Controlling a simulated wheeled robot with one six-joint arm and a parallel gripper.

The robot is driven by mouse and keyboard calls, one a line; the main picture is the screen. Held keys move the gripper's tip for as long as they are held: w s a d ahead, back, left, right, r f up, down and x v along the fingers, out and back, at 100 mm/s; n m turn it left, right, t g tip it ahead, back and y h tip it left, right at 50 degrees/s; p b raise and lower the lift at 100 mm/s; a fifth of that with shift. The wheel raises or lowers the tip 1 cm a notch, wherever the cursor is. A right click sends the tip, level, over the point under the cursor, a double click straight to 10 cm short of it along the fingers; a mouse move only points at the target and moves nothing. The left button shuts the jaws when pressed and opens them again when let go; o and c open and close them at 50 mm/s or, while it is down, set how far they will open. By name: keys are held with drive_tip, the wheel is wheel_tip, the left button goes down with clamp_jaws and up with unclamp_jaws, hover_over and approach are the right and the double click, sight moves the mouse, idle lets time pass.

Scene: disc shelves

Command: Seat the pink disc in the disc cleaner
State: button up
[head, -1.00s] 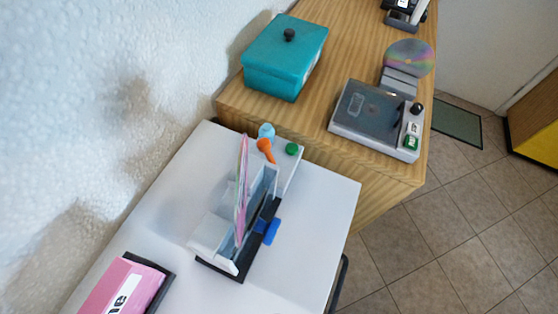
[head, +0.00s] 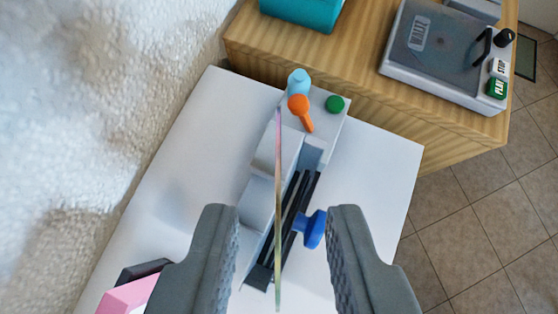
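The thin pink disc (head: 278,180) stands upright, seen edge-on, over the white and grey disc cleaner (head: 258,200). It looks slightly turned from the line of the cleaner's dark slot, and I cannot tell how deep its lower edge sits. The cleaner has a blue knob (head: 312,230) on its right side, and an orange lever, a light blue cap and a green button at its far end. My gripper (head: 284,215) is open, with one finger on each side of the disc and a gap to it on both sides.
The cleaner stands on a white table (head: 375,165). A pink box (head: 128,297) is at the lower left. Beyond is a wooden cabinet (head: 345,75) with a teal box (head: 303,12) and a grey player (head: 440,50). A textured white wall is on the left.

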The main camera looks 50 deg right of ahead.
sight(278, 173)
drive_tip(key=shift+x, duration=3.35)
drive_tip(key=shift+s+a+f, duration=0.1)
drive_tip(key=shift+a+f, duration=0.05)
drive_tip(key=shift+a, duration=0.05)
clamp_jaws()
